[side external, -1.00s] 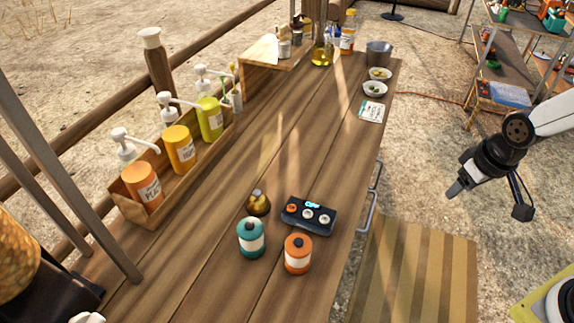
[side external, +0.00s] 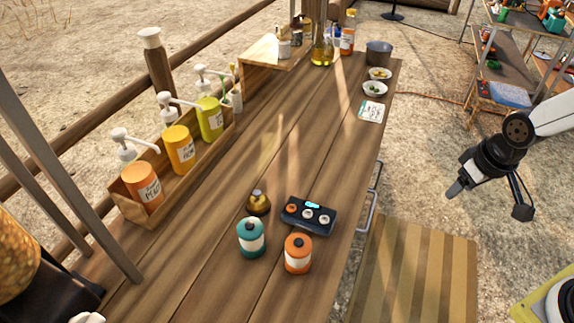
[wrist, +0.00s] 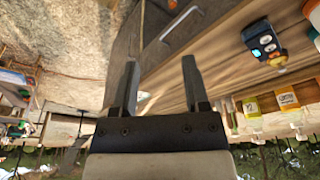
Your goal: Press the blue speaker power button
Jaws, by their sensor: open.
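The speaker is a small dark blue box (side external: 308,215) lying on the wooden table's near right part. It has a lit cyan display (side external: 312,205), one orange round button (side external: 292,208) and two pale round ones. Which is the power button I cannot tell. The speaker also shows upside down at the upper right of the wrist view (wrist: 264,42). My gripper (side external: 454,191) hangs in the air right of the table, well apart from the speaker. In the wrist view its two fingers (wrist: 160,64) are spread with nothing between them.
A teal canister (side external: 251,238) and an orange canister (side external: 298,254) stand just in front of the speaker. A small brass-coloured object (side external: 258,203) sits left of it. A wooden caddy (side external: 160,213) of pump bottles lines the left edge. The table's middle is clear.

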